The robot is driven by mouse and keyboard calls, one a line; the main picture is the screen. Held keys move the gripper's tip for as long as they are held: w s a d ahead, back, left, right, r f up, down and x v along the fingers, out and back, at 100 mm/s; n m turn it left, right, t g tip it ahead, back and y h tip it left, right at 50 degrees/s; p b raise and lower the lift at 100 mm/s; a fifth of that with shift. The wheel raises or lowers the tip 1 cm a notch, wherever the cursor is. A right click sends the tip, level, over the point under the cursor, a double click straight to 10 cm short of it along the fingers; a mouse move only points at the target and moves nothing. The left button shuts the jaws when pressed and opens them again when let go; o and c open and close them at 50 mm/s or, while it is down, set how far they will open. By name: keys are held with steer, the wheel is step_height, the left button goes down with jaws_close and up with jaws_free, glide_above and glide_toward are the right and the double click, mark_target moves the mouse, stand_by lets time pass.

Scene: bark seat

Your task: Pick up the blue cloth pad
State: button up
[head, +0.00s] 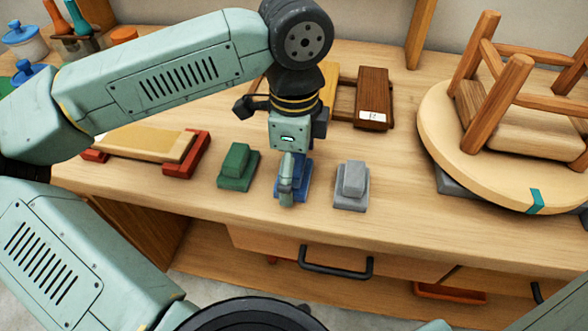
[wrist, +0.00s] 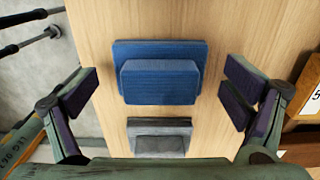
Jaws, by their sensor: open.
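The blue cloth pad (wrist: 160,80) lies on the wooden workbench (head: 400,215), with a smaller raised block on a wider base. In the head view the blue pad (head: 301,185) is partly hidden behind my gripper (head: 287,192). My gripper also shows in the wrist view (wrist: 158,92), with its fingers spread wide on the left and right of the pad. The fingers are apart from the pad and nothing is between them but the view of it. I cannot tell the exact height above the pad.
A green pad (head: 238,167) stands to the left and a grey pad (head: 352,186) to the right. An upturned stool (head: 440,150) fills the right side. A brown wooden block (head: 372,95) is behind. The bench's front edge, with a drawer handle (head: 335,272), is close.

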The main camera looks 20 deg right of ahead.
steer(key=c, duration=1.3)
step_height(320, 180, up, 10)
steer(key=shift+r+b, duration=0.1)
steer(key=shift+b, duration=0.7)
steer(key=o, duration=0.7)
steer(key=c, duration=0.5)
steer(key=shift+w, duration=0.1)
